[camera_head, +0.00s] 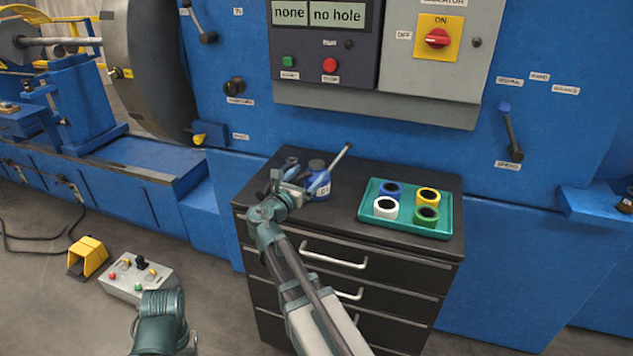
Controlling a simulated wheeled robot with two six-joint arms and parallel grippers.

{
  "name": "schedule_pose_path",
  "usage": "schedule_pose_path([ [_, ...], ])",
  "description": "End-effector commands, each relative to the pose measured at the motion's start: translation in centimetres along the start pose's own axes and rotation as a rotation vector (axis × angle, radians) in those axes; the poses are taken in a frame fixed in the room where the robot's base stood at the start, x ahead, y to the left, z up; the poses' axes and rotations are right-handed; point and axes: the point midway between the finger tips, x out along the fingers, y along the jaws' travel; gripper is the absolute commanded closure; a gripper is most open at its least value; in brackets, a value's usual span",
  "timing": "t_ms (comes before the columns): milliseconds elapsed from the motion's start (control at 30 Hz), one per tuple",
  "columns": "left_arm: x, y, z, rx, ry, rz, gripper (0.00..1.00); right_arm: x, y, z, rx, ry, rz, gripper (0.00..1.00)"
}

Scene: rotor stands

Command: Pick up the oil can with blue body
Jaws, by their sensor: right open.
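The oil can with blue body (319,184) stands upright on the dark top of the drawer cabinet (290,158), near its back left. Its thin light spout slants up to the right, and a small label is on its front. My right gripper (291,176) is open and close beside the can on its left. The gripper overlaps the can's left side in the picture, and I cannot tell whether they touch. My left gripper is not in view; only a teal part of my left arm shows at the lower left.
A teal tray (449,232) with blue, yellow, white and green rings is on the cabinet's right. A big blue machine (380,135) with a control panel rises behind. A grey pendant box (122,290) and yellow pedal (88,256) are on the floor at left.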

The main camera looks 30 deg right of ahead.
Motion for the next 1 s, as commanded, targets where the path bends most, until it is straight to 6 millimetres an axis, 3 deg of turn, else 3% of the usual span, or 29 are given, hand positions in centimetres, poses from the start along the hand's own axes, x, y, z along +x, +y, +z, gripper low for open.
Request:
schedule_pose_path([
  [267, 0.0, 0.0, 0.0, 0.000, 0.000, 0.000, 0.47, 0.7, 0.0, 0.0, 0.000, 0.000, -0.001, 0.08],
  [600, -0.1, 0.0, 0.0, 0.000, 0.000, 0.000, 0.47, 5.1, -0.1, 0.1, 0.000, 0.000, -0.002, 0.08],
  [833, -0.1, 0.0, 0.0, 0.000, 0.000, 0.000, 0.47, 5.3, -0.2, 0.1, 0.000, 0.000, 0.000, 0.08],
  [867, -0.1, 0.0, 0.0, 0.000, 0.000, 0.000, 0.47, 5.3, -0.2, 0.1, 0.000, 0.000, 0.000, 0.09],
  [1000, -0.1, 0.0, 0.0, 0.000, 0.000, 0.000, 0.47, 5.3, -0.2, 0.1, 0.000, 0.000, 0.000, 0.35],
])
